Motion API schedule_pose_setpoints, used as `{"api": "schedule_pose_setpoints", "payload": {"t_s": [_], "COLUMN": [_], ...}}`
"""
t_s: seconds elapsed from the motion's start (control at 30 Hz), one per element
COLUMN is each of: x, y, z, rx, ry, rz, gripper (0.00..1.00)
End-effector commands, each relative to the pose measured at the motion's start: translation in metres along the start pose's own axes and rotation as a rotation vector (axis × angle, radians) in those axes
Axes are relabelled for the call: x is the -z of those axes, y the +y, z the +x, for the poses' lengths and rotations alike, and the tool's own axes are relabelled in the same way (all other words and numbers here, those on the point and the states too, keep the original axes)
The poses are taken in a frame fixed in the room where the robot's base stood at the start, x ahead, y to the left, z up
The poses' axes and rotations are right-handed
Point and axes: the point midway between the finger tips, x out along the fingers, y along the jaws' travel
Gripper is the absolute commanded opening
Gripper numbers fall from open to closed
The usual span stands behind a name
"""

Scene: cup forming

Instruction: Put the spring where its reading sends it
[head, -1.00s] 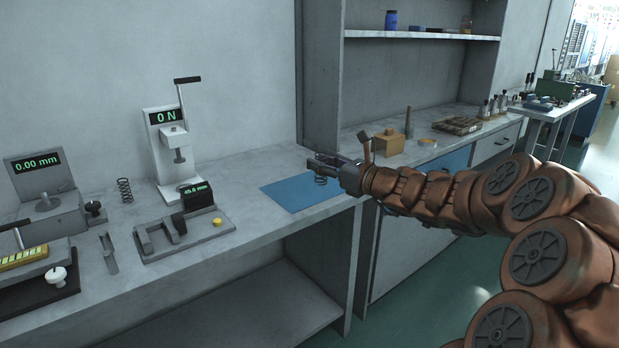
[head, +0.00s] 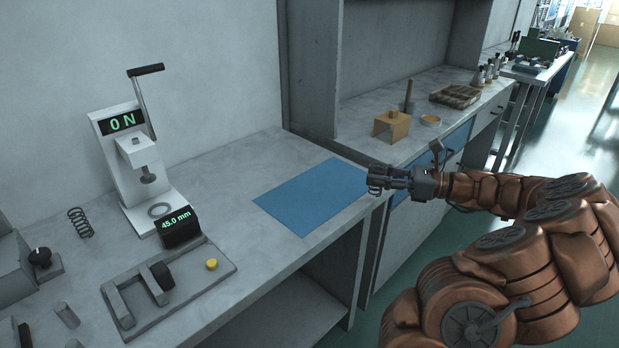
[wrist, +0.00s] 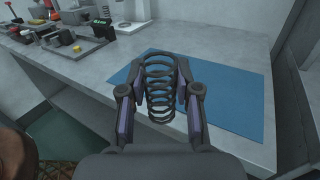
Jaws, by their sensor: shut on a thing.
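My gripper (head: 375,181) is shut on a dark coil spring (wrist: 160,85), holding it between both fingers. The spring also shows in the head view (head: 376,190), small at the fingertips. They are over or beside the right edge of a blue mat (head: 308,197); the height above it is hard to judge. The force tester (head: 127,160), with a lever, reads 0 N. A length gauge (head: 160,285) on a grey plate reads 45.0 mm.
A yellow-brown box (head: 391,127), a round dish (head: 431,119) and a compartment tray (head: 456,96) stand on the farther counter. A yellow button (head: 212,264) sits on the gauge plate. The mat's surface is clear.

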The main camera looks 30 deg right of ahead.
Motion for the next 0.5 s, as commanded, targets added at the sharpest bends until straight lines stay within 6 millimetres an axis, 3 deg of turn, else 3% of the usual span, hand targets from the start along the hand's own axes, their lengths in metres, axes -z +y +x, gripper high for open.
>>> {"api": "schedule_pose_setpoints", "payload": {"t_s": [0.17,0.5], "x": [0.006,0.013], "y": [-0.001,-0.024], "z": [0.002,0.07], "rx": [-0.004,-0.006], "ry": [0.0,0.0], "rz": [0.0,-0.001], "gripper": [0.04,0.04]}}
